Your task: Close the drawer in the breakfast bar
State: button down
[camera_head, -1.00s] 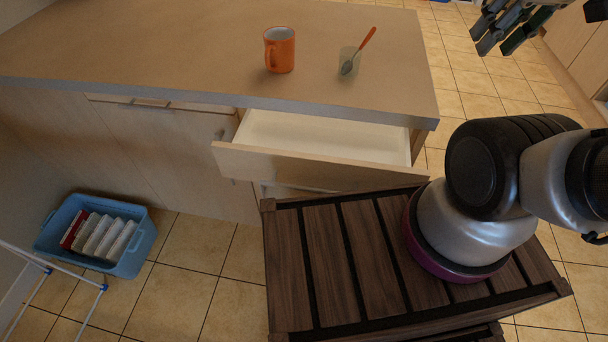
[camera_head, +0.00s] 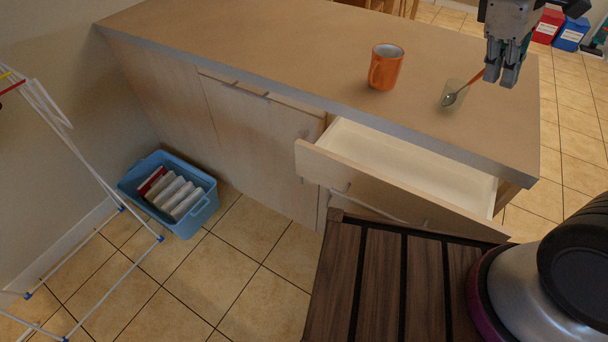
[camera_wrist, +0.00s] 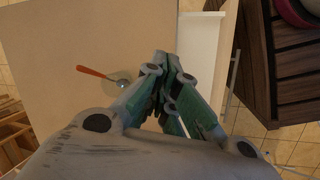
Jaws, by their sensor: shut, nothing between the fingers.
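The breakfast bar (camera_head: 250,45) has a tan top and pale wood fronts. Its drawer (camera_head: 400,172) stands pulled out at the right end, and its white inside looks empty. The open drawer also shows in the wrist view (camera_wrist: 200,45). My gripper (camera_head: 508,78) is above the bar top near its right end, beyond the drawer and next to a glass. In the wrist view my gripper (camera_wrist: 168,62) has its fingers together with nothing between them. It appears apart from the drawer.
An orange mug (camera_head: 385,68) and a glass with an orange-handled spoon (camera_head: 455,94) stand on the bar top. A blue basket (camera_head: 172,190) and a white drying rack (camera_head: 110,200) are at the left. Tiled floor lies open between basket and my base.

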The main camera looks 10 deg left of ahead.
jog(key=s+a+f+n+t+h, duration=0.15)
jog(key=a+f+n, duration=0.45)
jog(key=a, duration=0.6)
jog(key=s+a+f+n+t+h, duration=0.1)
jog(key=a+f+n+t+h, duration=0.3)
jog(key=a, duration=0.7)
jog(key=s+a+f+n+t+y, duration=0.5)
jog(key=s+a+f+n, duration=0.7)
jog(key=s+a+f, duration=0.4)
jog(key=shift+g, duration=0.25)
jog(key=x, duration=0.4)
jog(key=d+r+x, duration=0.1)
jog(key=x, duration=0.6)
jog(key=shift+w+d+r, duration=0.25)
jog(key=shift+w+d, duration=0.1)
jog(key=shift+w, duration=0.2)
jog(key=shift+w+d, duration=0.2)
jog(key=shift+w, duration=0.45)
